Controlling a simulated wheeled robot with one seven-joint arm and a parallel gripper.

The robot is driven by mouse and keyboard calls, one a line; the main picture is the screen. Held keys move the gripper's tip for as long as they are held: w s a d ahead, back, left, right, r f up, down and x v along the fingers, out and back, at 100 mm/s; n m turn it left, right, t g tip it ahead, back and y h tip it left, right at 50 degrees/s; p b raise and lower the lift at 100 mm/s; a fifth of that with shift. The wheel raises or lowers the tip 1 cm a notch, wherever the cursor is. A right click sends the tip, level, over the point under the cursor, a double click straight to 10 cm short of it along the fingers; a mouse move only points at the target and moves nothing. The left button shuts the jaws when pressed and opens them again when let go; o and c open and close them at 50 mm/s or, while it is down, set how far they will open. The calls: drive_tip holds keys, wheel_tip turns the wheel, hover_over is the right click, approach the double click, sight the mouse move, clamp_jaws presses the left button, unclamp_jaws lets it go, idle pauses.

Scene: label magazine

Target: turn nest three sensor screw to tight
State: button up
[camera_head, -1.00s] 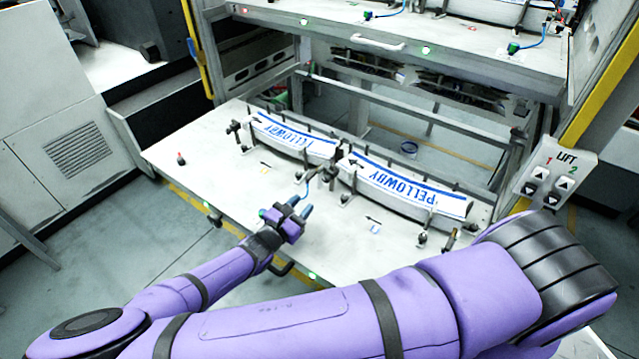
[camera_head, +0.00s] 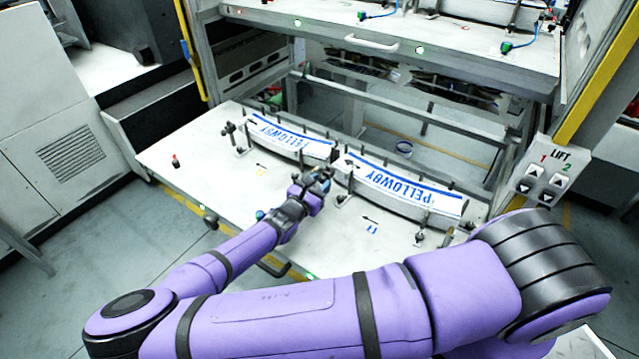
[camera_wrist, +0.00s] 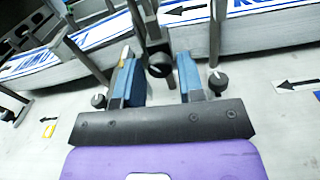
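My gripper (camera_head: 320,182) reaches over the white pull-out deck (camera_head: 200,160), at the gap between two label stacks. In the wrist view my gripper (camera_wrist: 160,82) has its two blue fingers apart. A dark round knob (camera_wrist: 160,65) on a post appears between the fingertips; I cannot tell whether they touch it. Similar dark knobs stand to the left (camera_wrist: 98,100) and right (camera_wrist: 218,82), outside the fingers. I cannot tell which knob is the nest three sensor screw, nor how tight any is.
The left label stack (camera_head: 290,135) and right label stack (camera_head: 405,185) stand among upright posts. A lift panel (camera_head: 545,175) is at right. An upper shelf (camera_head: 460,50) overhangs the back.

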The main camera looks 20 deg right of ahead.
drive_tip(key=shift+d, duration=0.1)
drive_tip(key=c, duration=0.7)
drive_tip(key=shift+o, duration=0.2)
drive_tip(key=shift+m, duration=2.4)
drive_tip(key=o, duration=0.7)
drive_tip(key=shift+c, duration=0.2)
drive_tip(key=v, duration=1)
drive_tip(key=shift+s+a, duration=0.15)
drive_tip(key=shift+a, duration=0.2)
